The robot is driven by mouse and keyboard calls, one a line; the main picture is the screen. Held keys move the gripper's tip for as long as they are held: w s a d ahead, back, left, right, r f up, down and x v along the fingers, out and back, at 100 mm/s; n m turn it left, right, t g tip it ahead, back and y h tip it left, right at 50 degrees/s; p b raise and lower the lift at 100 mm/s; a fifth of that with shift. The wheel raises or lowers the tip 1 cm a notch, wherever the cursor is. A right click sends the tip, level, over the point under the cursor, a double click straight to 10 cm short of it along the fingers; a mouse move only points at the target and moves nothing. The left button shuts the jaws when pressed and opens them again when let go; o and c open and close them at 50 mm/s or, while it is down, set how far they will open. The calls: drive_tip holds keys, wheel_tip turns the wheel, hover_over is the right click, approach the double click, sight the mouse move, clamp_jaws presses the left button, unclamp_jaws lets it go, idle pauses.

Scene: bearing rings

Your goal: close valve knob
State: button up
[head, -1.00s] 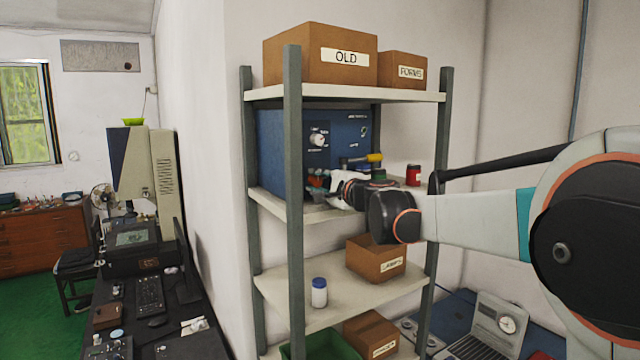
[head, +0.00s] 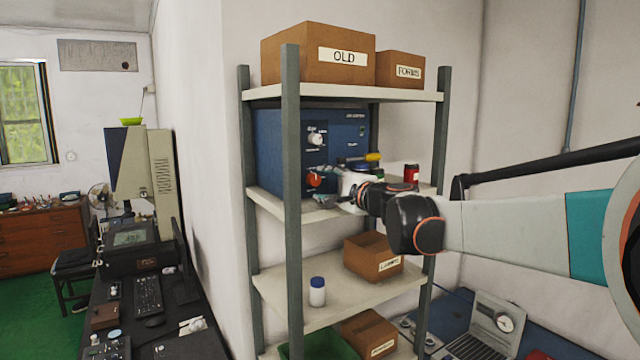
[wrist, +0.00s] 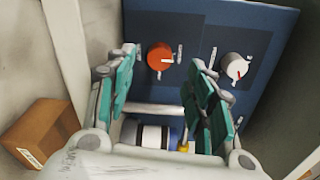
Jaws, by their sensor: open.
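An orange-red knob (head: 314,179) sits low on the front of a blue box-shaped unit (head: 275,150) on the shelf. A white knob (head: 317,138) is above it. In the wrist view the orange-red knob (wrist: 160,57) has a white pointer mark toward the right, and the white knob (wrist: 236,66) is right of it. I cannot tell from labels which is the valve knob. My gripper (wrist: 163,64) is open, with the orange-red knob seen between its teal-padded fingers. In the head view my gripper (head: 333,199) is just below and right of that knob, apparently apart from it.
Shelf posts (head: 291,200) stand in front and at the sides. A yellow-ended tool (head: 372,157) and a red can (head: 411,173) are near my wrist. Boxes marked OLD (head: 318,55) and FORMS (head: 400,70) are on top. A white bottle (head: 318,292) stands on the lower shelf.

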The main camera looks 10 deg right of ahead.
drive_tip(key=v, duration=0.7)
drive_tip(key=shift+w+a, duration=0.1)
drive_tip(key=shift+a, duration=0.05)
